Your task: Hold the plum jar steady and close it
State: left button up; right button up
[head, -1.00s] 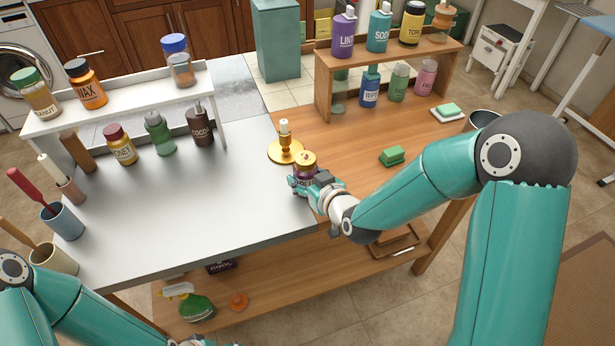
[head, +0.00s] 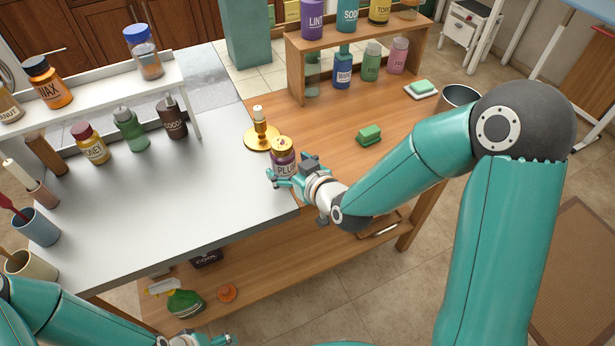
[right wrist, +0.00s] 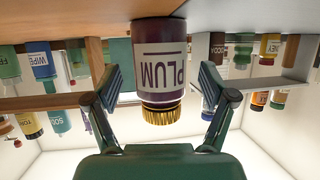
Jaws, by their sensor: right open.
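The plum jar (head: 283,160) is purple with a pale label and a gold lid (head: 282,144). It stands upright on the table, close in front of a candlestick. In the right wrist view the jar (right wrist: 160,62) appears upside down, with its ribbed gold lid (right wrist: 162,114) on it. I cannot tell how tight the lid is. My right gripper (head: 290,172) is open at the jar, with one finger on each side. In the right wrist view gaps show between the jar and the fingers (right wrist: 160,76). My left gripper (head: 222,341) is barely visible at the bottom edge, its fingers unclear.
The brass candlestick (head: 261,136) is right behind the jar. A green sponge (head: 369,134) lies to the right. Bottles line a white shelf at left and a wooden shelf (head: 296,75) at back. The grey tabletop (head: 190,205) left of the jar is clear.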

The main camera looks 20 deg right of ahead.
aim_at(290, 167)
jog(key=b+v, duration=0.1)
jog(key=v, duration=0.2)
jog(key=shift+s+d, duration=0.1)
jog(key=shift+s, duration=0.2)
jog(key=b+v, duration=0.1)
jog(key=b, duration=0.5)
jog(key=shift+s, duration=0.35)
jog(key=v, duration=0.1)
jog(key=b+v, duration=0.1)
jog(key=shift+s+r, duration=0.25)
jog(key=shift+r, duration=0.15)
jog(key=shift+s+d+r+b, duration=0.15)
jog(key=shift+s+r+b, duration=0.15)
jog(key=shift+s, duration=0.3)
jog(key=shift+s+f, duration=0.1)
